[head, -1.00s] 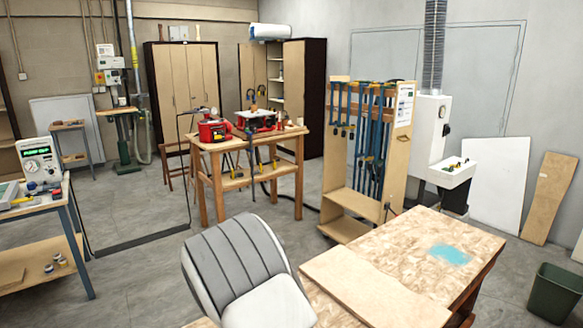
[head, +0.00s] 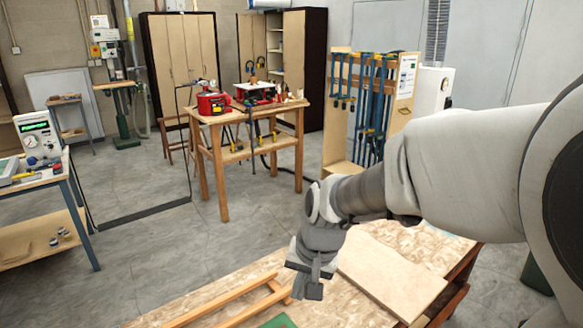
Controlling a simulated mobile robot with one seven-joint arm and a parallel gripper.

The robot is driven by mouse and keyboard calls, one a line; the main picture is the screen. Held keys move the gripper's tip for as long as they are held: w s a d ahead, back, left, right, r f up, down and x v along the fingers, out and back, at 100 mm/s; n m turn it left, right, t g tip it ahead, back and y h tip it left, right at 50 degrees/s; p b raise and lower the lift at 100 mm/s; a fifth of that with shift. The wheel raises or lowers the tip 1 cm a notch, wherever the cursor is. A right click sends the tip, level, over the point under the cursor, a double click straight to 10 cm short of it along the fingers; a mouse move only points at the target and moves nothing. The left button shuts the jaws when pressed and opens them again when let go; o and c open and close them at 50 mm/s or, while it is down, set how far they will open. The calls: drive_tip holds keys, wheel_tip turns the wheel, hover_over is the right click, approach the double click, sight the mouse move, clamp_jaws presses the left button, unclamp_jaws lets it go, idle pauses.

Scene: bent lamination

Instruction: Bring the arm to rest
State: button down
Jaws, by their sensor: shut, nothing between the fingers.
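My gripper (head: 308,290) hangs at the end of my arm near the middle of the head view. It points down over the chipboard workbench (head: 235,293), with no object visible in it. Its fingertips look small and dark, and they are together. My arm reaches in from the right edge and bends down at the wrist. How high the gripper is above the bench is hard to tell.
On the bench lie a pale board (head: 390,270), a wooden frame (head: 230,302) and a green piece (head: 280,321). Behind stand a wooden table (head: 250,116) with red machines and a clamp rack (head: 340,148). A side bench (head: 75,195) is at left.

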drive_tip(key=s+d+r+n+t+h, duration=0.2)
drive_tip(key=s+d+r+t, duration=0.1)
drive_tip(key=s+d+r, duration=0.7)
drive_tip(key=s+d, duration=0.2)
drive_tip(key=s, duration=0.2)
drive_tip(key=shift+s+d, duration=0.15)
drive_tip(key=shift+d, duration=0.1)
drive_tip(key=shift+a, duration=0.2)
